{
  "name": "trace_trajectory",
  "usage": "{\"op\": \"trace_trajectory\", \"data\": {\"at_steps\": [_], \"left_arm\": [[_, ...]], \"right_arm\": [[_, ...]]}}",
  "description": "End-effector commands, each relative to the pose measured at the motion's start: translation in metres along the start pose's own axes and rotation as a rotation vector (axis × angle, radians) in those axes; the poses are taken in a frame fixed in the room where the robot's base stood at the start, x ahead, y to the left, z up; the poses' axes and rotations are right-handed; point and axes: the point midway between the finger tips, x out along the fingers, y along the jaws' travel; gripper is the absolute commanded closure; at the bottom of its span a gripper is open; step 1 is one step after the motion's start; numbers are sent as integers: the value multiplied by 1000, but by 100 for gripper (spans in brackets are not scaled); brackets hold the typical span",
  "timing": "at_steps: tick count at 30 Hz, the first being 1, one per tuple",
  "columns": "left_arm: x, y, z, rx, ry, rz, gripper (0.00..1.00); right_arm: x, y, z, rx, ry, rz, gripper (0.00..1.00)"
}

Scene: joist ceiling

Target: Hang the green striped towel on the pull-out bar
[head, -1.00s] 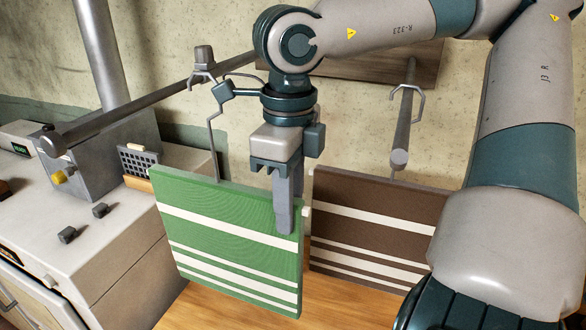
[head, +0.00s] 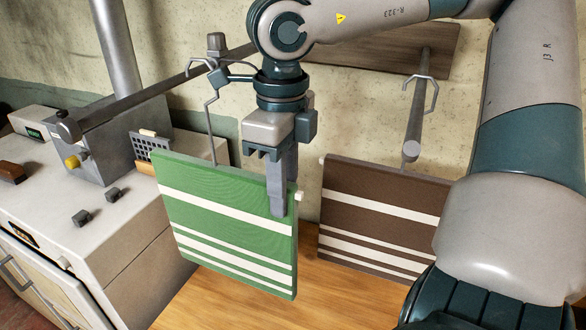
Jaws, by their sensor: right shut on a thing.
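The green striped towel (head: 228,217), green with white bands, hangs upright and flat below a wire hanger (head: 209,115). My right gripper (head: 278,205) points down and is shut on the towel near its right upper edge. The long grey bar (head: 145,92) runs from the wall toward the left front, above and behind the towel. The hanger's top overlaps the bar in the picture; I cannot tell whether it is hooked around it or only in front of it. My left gripper is not in view.
A brown striped towel (head: 377,215) hangs at the right from a second, shorter bar (head: 417,110) on a wooden wall board (head: 445,50). A white stove-like unit (head: 110,235) with a metal pipe stands at the left. A wooden surface (head: 235,305) lies below.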

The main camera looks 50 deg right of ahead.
Motion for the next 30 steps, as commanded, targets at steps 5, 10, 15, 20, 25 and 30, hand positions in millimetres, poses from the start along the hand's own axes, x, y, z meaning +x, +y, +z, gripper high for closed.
{"op": "trace_trajectory", "data": {"at_steps": [5,10,15,20,25,30], "left_arm": [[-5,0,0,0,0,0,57],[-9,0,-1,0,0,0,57],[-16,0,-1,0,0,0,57],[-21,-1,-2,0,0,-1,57],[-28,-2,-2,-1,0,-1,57],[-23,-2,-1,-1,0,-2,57]], "right_arm": [[-2,0,12,0,1,-2,100],[-1,0,23,0,1,-1,100],[-2,0,35,0,1,-2,100],[-2,0,45,0,0,0,100],[-2,-1,56,1,0,-2,100],[6,0,64,1,-2,-1,100]]}}
